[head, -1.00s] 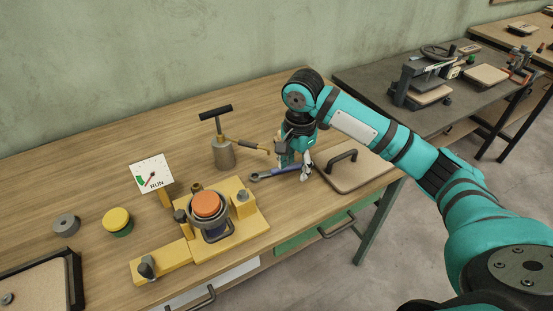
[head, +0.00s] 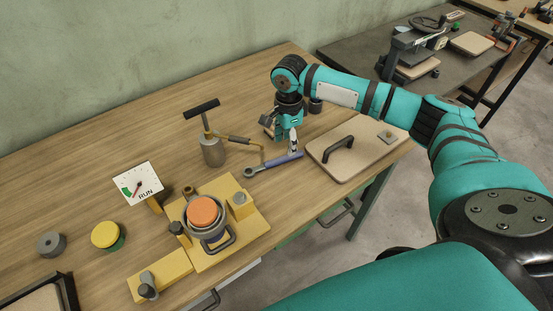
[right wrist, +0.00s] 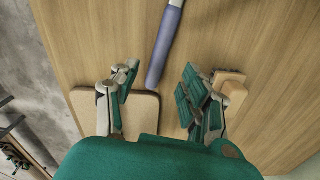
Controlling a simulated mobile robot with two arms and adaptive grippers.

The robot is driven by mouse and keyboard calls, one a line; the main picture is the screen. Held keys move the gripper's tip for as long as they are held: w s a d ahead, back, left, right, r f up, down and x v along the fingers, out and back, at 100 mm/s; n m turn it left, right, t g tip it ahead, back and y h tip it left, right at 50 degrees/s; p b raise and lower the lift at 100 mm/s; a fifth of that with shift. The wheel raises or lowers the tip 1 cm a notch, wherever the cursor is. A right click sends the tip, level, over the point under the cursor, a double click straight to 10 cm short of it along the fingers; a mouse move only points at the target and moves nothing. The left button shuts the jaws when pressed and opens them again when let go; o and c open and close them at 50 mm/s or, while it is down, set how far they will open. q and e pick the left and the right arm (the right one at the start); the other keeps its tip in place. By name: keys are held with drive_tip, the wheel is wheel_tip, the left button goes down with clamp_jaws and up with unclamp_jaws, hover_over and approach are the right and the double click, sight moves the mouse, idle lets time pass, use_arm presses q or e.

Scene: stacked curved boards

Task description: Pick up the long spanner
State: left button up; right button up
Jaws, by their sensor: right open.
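The long spanner (head: 272,166) lies on the wooden table, with a grey ring end at the left and a blue handle pointing right. Its blue handle (right wrist: 163,48) also shows in the right wrist view, its end between the two fingers in the picture. My right gripper (head: 283,143) is open and empty, pointing down over the handle end. Its fingers (right wrist: 156,85) stand apart on either side of the handle's line. I cannot tell the exact height gap to the spanner. My left gripper is not in view.
A board with a black handle (head: 360,150) lies close to the right of the spanner. A hand pump (head: 212,152) stands to the left. A yellow fixture with an orange top (head: 203,211) and a RUN gauge (head: 138,182) are nearer. Bare wood lies behind.

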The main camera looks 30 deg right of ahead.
sight(286, 156)
drive_tip(key=shift+s+f, duration=0.15)
drive_tip(key=shift+f, duration=0.3)
wheel_tip(286, 156, down, 4)
drive_tip(key=shift+a+f+p, duration=0.1)
drive_tip(key=shift+f+p, duration=0.15)
drive_tip(key=shift+p, duration=0.5)
drive_tip(key=shift+f, duration=0.2)
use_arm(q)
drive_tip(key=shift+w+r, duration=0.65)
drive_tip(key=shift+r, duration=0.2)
use_arm(e)
clamp_jaws()
